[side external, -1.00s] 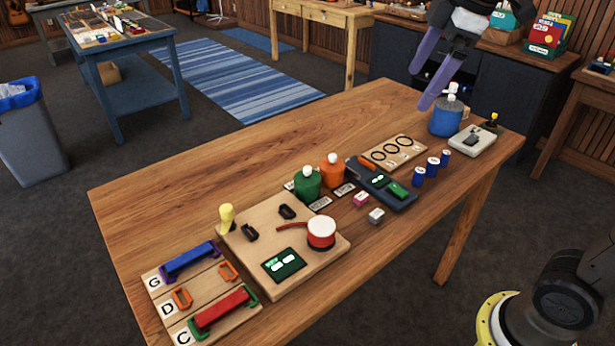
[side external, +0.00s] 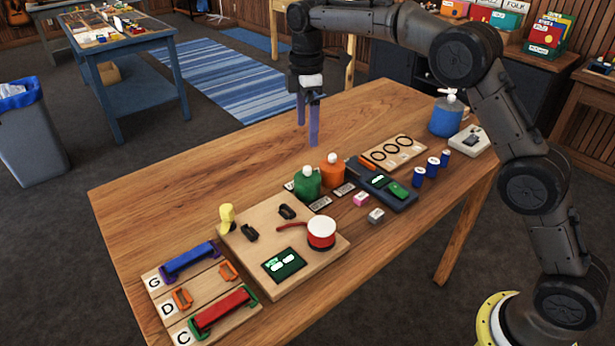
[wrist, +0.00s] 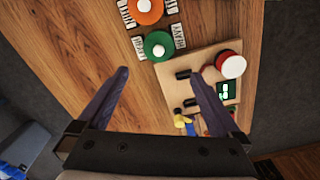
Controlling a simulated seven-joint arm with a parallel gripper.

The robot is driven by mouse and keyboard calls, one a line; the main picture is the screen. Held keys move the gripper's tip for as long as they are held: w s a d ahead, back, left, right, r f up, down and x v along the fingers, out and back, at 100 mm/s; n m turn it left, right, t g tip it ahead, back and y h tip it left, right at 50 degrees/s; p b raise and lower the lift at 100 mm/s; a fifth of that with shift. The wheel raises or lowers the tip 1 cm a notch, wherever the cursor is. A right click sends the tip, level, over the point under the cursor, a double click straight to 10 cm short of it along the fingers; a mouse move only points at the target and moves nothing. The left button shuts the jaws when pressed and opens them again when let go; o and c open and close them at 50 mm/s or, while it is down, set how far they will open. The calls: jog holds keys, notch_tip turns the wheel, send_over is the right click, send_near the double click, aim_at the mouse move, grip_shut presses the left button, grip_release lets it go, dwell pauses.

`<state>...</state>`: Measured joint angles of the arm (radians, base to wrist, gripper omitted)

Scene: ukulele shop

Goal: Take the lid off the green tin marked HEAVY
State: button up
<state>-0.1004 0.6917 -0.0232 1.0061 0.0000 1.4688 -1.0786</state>
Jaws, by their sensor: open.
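The green tin (side external: 307,185) stands on the wooden table with its lid on; the lid has a white knob (side external: 307,170). My gripper (side external: 308,138) is open and empty, fingers pointing down, raised above the table. In the wrist view the green tin lies just beyond and between the fingertips (wrist: 158,76).
A blue jug (side external: 446,117) and blue cans are farther right. The table's far left is bare.

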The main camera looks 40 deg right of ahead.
aim_at(307, 167)
notch_tip(307, 167, down, 13)
jog(key=shift+d+r, duration=0.15)
dwell(0.4)
jog(key=shift+c, duration=0.3)
jog(key=shift+r, duration=0.1)
jog(key=c, duration=1)
jog(key=shift+c, duration=0.2)
